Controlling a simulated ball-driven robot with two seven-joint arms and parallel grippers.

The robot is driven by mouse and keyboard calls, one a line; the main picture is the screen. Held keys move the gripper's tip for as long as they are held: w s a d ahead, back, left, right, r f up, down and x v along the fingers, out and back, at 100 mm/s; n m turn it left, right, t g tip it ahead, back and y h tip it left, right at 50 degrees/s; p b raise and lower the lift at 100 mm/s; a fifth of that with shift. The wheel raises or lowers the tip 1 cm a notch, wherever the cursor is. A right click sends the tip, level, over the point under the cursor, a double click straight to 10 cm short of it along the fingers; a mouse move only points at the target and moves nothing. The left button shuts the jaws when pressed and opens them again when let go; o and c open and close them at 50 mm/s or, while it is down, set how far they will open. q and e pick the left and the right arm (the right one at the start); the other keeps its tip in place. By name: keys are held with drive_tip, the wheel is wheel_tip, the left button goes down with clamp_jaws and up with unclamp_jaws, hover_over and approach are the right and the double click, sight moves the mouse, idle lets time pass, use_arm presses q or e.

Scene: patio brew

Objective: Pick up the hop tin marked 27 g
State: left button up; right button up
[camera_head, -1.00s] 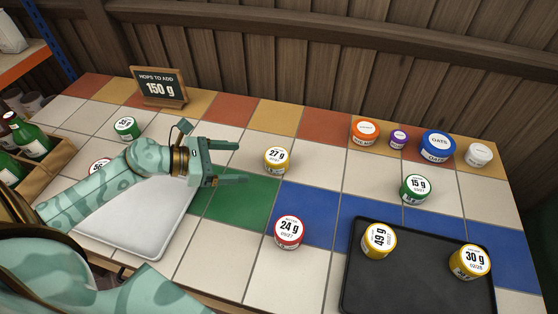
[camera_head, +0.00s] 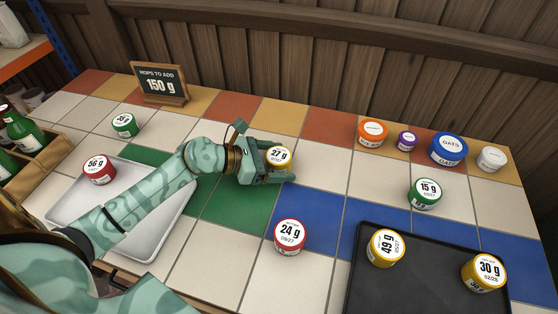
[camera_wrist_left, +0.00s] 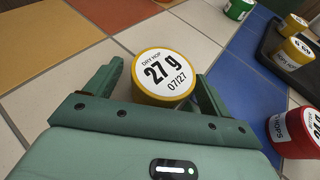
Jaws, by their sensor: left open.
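The hop tin marked 27 g (camera_head: 279,156) has a yellow rim and a white lid. It stands upright on the tiled table, right of the green tiles. My left gripper (camera_head: 282,163) is open around it, with one finger on the far side and one on the near side. In the left wrist view the tin (camera_wrist_left: 164,76) sits between the two fingers of the left gripper (camera_wrist_left: 152,88), with its lid text readable. Whether either finger touches the tin is hard to tell. My right gripper is not in view.
A red 24 g tin (camera_head: 291,236) stands nearer the front. A black tray (camera_head: 420,290) holds the yellow 49 g (camera_head: 386,246) and 30 g (camera_head: 484,271) tins. A green 15 g tin (camera_head: 425,192) is to the right. A white tray (camera_head: 150,245) with a red 56 g tin (camera_head: 99,168) lies left.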

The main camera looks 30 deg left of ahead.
use_arm(q)
drive_tip(key=c, duration=1.1)
drive_tip(key=shift+o, duration=0.2)
drive_tip(key=shift+r, duration=0.1)
